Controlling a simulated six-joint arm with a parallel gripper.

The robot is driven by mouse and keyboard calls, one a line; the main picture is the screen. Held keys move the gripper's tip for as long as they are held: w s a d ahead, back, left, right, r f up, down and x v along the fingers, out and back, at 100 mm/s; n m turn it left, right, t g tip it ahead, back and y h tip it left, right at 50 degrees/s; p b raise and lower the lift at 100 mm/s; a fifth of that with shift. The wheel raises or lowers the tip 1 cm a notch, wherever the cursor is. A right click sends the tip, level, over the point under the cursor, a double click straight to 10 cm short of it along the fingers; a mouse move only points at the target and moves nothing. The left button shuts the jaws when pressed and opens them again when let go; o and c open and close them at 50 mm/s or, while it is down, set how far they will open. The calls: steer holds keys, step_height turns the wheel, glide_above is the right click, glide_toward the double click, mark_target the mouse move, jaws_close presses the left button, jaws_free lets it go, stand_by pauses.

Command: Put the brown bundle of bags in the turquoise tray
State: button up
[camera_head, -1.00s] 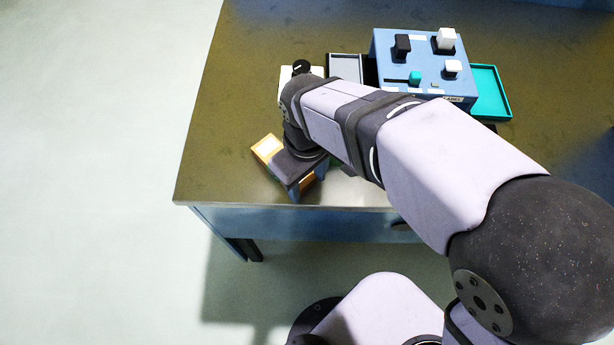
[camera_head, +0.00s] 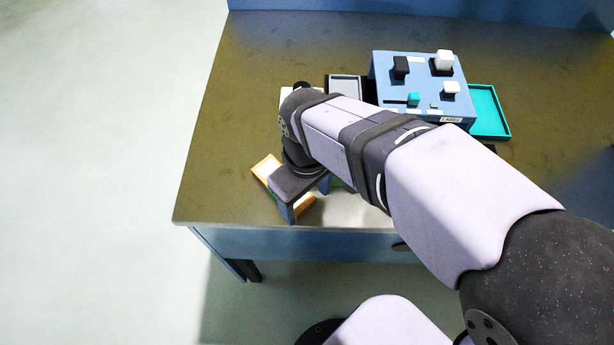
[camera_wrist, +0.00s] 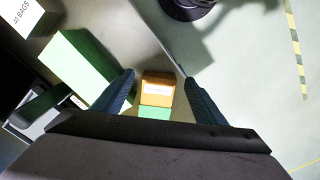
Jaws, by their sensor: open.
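An orange-brown bundle (camera_head: 305,206) lies near the table's front left corner, partly hidden under my gripper. A pale-topped orange-brown part (camera_head: 263,168) shows on the gripper's other side; I cannot tell whether it is the same piece. In the wrist view the brown bundle (camera_wrist: 158,88), with a light label, appears between the fingers of my gripper (camera_wrist: 160,88), with a green patch against its lower edge. The gripper is open, with gaps visible on both sides. The turquoise tray (camera_head: 503,134) lies at the right, partly behind the blue control box, its visible floor empty.
The blue control box (camera_head: 390,88) with knobs stands left of the turquoise tray. A grey tray (camera_head: 346,78) lies left of it. In the wrist view, a green bundle (camera_wrist: 72,62) and a pale one marked "40 BAGS" (camera_wrist: 22,14) lie left. The table's left side is clear.

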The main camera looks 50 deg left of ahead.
step_height(320, 180, up, 10)
steer(key=shift+r+b, duration=0.25)
steer(key=shift+b, duration=0.2)
steer(key=shift+d, duration=0.1)
steer(key=w+d+f+m, duration=0.2)
steer(key=w+d, duration=0.3)
steer(key=w+d+f+m, duration=0.2)
steer(key=w+d+m, duration=0.1)
steer(key=w+d, duration=0.2)
steer(key=w+d+f+m, duration=0.3)
steer(key=w+d, duration=0.2)
steer(key=d, duration=0.1)
steer(key=shift+d, duration=0.25)
steer(key=s+d+f+m, duration=0.1)
steer(key=d+f+m, duration=0.3)
steer(key=d, duration=0.6)
steer(key=s+d+f+m, duration=0.1)
steer(key=d+f+m, duration=0.3)
steer(key=d, duration=0.7)
steer(key=shift+s+m, duration=0.2)
steer(key=shift+m, duration=0.6)
steer(key=shift+o, duration=0.5)
steer(key=shift+s+d+f, duration=0.15)
steer(key=shift+s+d, duration=0.1)
steer(key=shift+d, duration=0.1)
